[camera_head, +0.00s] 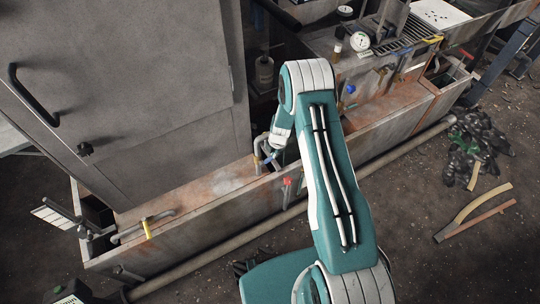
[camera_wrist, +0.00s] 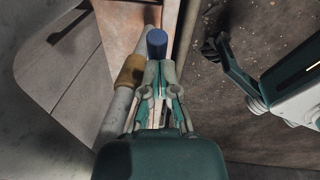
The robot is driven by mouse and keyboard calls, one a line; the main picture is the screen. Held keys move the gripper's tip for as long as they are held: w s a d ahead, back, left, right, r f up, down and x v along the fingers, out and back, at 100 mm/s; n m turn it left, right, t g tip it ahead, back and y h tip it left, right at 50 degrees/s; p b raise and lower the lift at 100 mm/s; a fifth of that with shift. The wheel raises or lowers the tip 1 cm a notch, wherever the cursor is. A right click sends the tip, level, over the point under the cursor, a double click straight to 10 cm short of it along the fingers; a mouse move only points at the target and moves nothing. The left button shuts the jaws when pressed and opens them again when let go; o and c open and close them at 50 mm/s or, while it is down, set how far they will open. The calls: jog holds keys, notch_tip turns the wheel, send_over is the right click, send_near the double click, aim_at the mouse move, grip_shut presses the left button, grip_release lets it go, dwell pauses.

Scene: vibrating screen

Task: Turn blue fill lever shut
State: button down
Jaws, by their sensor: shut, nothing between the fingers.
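The blue lever (camera_wrist: 157,42) shows in the wrist view as a rounded blue end just beyond my fingertips. My gripper (camera_wrist: 160,66) is shut with nothing held between its fingers. Its tips are right at the near side of the blue end; I cannot tell whether they touch. A grey pipe with a brass-coloured fitting (camera_wrist: 130,72) runs close along the left of the fingers. In the head view my gripper (camera_head: 268,160) is low beside a bent pipe (camera_head: 258,148) at the trough. There the lever is small and partly hidden by my arm.
A large grey cabinet (camera_head: 130,90) stands close on the left. A long rusty trough (camera_head: 190,232) runs below it, with a yellow-handled pipe (camera_head: 147,228) and a red valve handle (camera_head: 287,182). A blue knob (camera_head: 350,88) is farther back. Open floor with debris lies right.

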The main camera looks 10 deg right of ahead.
jog(key=shift+w+d+f, duration=0.15)
jog(key=shift+d+f, duration=0.2)
jog(key=shift+f, duration=0.2)
jog(key=shift+w+d+f, duration=0.1)
jog(key=shift+d+f, duration=0.2)
jog(key=shift+f, duration=0.2)
